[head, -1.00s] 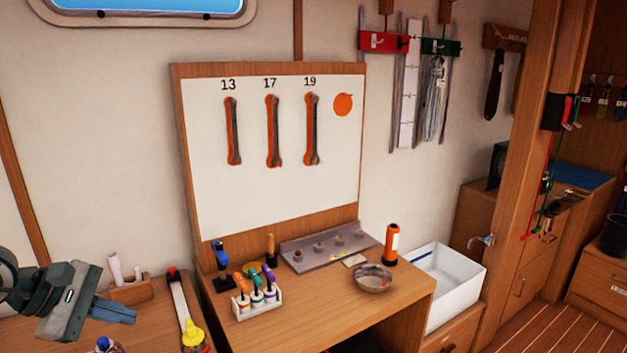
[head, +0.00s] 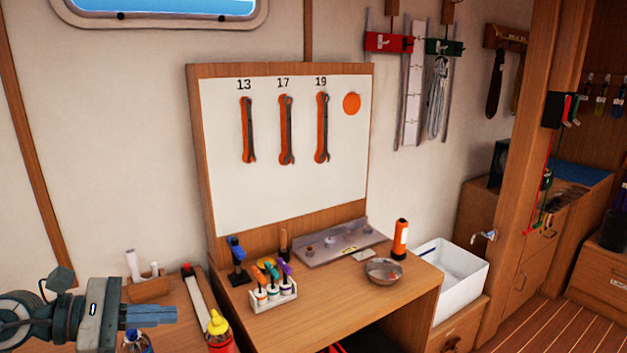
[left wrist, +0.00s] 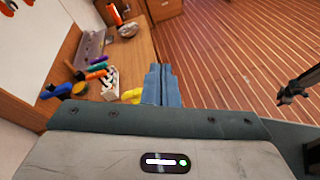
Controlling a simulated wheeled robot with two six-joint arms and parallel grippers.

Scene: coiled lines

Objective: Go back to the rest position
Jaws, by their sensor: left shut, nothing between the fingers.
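My left gripper (head: 152,315) is at the lower left of the head view. Its blue-grey fingers are together, with nothing between them. It points to the right, above the low bench left of the wooden desk (head: 330,310). The left wrist view also shows the shut fingers (left wrist: 160,85), with the desk to their upper left and the plank floor beyond. My right gripper is not in the head view. A dark piece at the right edge of the left wrist view (left wrist: 296,92) may be part of my right arm; its jaws cannot be made out.
The desk holds a screwdriver rack (head: 273,297), a metal bowl (head: 383,271) and an orange flashlight (head: 400,240). A white bin (head: 455,300) stands right of it. Open floor (left wrist: 230,50) lies beyond.

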